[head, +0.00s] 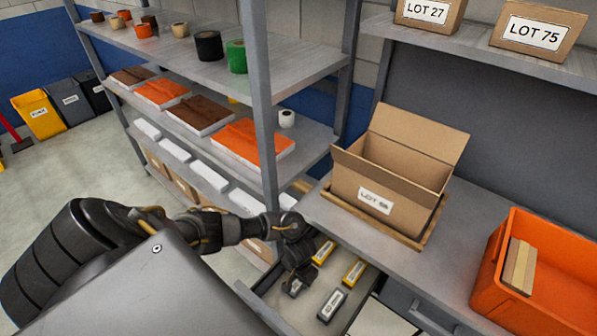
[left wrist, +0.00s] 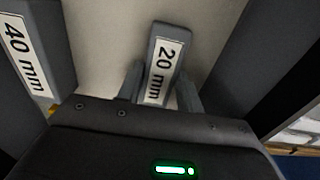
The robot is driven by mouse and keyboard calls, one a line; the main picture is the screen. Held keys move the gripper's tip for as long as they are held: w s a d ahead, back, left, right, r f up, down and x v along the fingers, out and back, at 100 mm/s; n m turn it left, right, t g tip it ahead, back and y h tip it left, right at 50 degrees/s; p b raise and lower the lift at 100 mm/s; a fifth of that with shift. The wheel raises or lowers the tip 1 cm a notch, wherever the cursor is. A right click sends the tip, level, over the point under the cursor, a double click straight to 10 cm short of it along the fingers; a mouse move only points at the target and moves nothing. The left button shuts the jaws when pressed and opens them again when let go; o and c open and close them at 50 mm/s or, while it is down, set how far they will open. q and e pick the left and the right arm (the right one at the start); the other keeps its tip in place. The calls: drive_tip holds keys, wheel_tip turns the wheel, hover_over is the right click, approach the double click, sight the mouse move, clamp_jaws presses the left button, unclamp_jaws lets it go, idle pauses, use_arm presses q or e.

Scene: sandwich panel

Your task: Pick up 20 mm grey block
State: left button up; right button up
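The 20 mm grey block (left wrist: 165,62) lies label up in the left wrist view, its near end between the two fingers of my left gripper (left wrist: 160,85). The fingers are close along both its sides; I cannot tell whether they press on it. In the head view my left gripper (head: 298,268) reaches down into an open drawer, and a small grey block (head: 294,289) shows just below it, partly hidden. My right gripper is not in view.
A 40 mm grey block (left wrist: 30,45) lies to the left in the wrist view. The drawer also holds yellow blocks (head: 354,271) and another grey block (head: 332,304). A cardboard box (head: 385,170) and an orange bin (head: 540,300) stand on the bench.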

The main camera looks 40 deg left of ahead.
use_arm(q)
drive_tip(key=c, duration=0.4)
drive_tip(key=shift+c, duration=0.2)
drive_tip(key=shift+r, duration=0.6)
drive_tip(key=s+d+r+p, duration=0.3)
drive_tip(key=d+r+p, duration=0.1)
drive_tip(key=d+r, duration=0.2)
drive_tip(key=s+d+r+p, duration=0.3)
drive_tip(key=d+r, duration=0.2)
drive_tip(key=d, duration=0.1)
drive_tip(key=shift+s+d+r+p, duration=0.15)
drive_tip(key=shift+s+r+p, duration=0.1)
drive_tip(key=shift+r+p, duration=0.15)
